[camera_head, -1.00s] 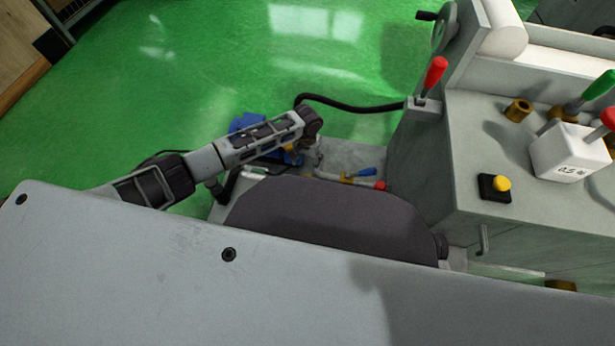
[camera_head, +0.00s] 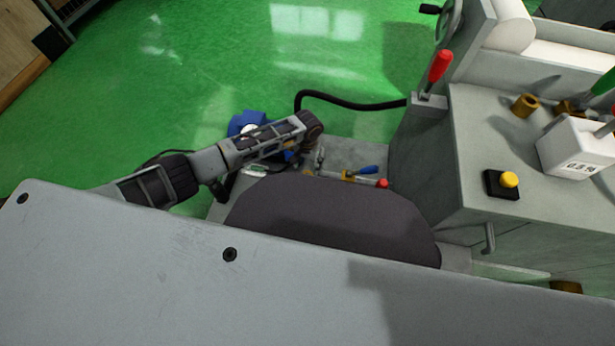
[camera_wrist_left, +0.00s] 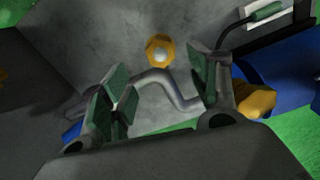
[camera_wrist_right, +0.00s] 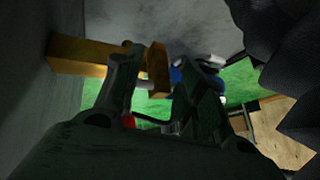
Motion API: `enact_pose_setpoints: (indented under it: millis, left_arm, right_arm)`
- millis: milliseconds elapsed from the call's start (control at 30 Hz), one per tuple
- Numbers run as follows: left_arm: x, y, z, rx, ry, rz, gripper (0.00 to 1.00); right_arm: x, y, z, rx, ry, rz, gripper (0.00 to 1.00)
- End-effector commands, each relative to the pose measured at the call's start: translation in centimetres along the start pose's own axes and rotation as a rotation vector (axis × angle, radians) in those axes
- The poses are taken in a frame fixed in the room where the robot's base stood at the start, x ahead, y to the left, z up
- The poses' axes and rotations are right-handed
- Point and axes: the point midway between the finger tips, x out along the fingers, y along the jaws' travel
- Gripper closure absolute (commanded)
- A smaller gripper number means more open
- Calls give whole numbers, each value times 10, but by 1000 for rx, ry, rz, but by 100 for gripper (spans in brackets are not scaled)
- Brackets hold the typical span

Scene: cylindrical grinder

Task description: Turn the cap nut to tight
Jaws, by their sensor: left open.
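The cap nut looks to be the brass hexagonal piece with a pale round centre (camera_wrist_left: 160,51) in the left wrist view. It sits on a grey surface, beyond and between the fingertips of my left gripper (camera_wrist_left: 160,88). That gripper is open and does not touch it. A bent silver pipe (camera_wrist_left: 167,80) shows between its fingers. In the head view my left gripper (camera_head: 316,152) hangs low beside the machine, its fingers too small to read. My right gripper (camera_wrist_right: 163,88) shows only in its wrist view, fingers apart, with a brass bar (camera_wrist_right: 90,55) beyond them.
The grey machine (camera_head: 520,185) stands at right, with a red-knobbed lever (camera_head: 437,70), a yellow button (camera_head: 509,180) and a white block (camera_head: 575,152). A blue handle (camera_head: 366,170) lies near the left gripper. A black hose (camera_head: 350,102) runs behind. Green floor (camera_head: 200,60) is clear at the back.

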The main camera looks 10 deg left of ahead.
Motion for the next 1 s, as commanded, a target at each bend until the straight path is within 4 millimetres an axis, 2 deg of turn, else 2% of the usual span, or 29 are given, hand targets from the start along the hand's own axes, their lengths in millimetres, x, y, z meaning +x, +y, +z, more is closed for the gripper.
enact_pose_setpoints:
  millis: [133,1000]
  left_arm:
    - [16,0,0,0,0,0,39]
    - [86,0,0,0,0,0,39]
  right_arm:
    - [13,2,9,16,24,-9,60]
    - [43,4,20,13,66,-53,60]
